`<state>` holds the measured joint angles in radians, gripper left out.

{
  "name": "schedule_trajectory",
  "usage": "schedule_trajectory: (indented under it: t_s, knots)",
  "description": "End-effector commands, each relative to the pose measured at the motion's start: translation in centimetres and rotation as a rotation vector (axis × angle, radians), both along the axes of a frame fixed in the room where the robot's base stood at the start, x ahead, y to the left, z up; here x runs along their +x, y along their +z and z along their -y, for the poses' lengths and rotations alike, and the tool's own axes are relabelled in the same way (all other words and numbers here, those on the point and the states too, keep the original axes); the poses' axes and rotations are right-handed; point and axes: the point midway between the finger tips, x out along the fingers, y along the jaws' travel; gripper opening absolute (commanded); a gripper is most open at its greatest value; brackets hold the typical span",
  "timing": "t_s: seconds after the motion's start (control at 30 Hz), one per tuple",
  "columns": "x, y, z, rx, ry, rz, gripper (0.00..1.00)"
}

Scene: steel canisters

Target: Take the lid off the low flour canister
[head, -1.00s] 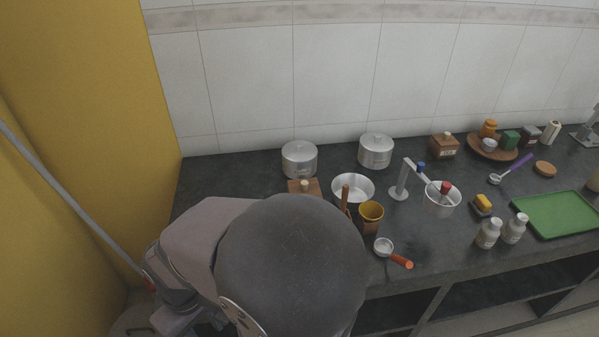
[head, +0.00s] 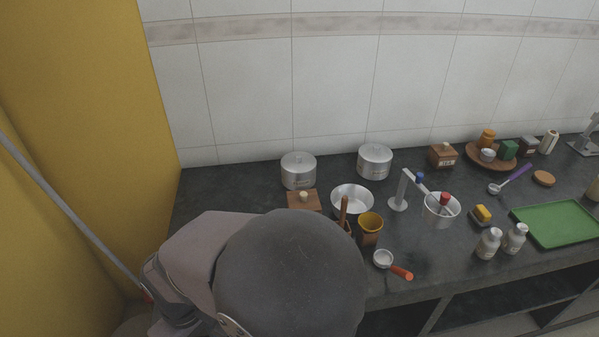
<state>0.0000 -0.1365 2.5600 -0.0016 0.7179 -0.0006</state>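Two low steel canisters with lids stand at the back of the dark counter near the tiled wall. The left canister (head: 298,171) and the right canister (head: 374,162) both have their lids on. Each has a label on its front too small to read, so I cannot tell which one is flour. My arm fills the lower left foreground. My gripper is not in view.
A wooden box with a knob (head: 304,200) sits in front of the left canister, partly hidden by my arm. A green tray (head: 556,223) lies right.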

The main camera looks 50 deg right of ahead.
Motion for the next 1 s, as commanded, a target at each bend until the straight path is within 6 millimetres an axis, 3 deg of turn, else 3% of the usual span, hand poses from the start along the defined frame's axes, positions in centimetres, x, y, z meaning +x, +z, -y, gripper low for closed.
schedule_trajectory:
  t_s: [0.17,0.43,1.0]
  knots:
    - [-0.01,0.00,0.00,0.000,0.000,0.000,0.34]
    - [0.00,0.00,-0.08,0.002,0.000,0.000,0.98]
    - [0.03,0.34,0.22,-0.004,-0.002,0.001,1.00]
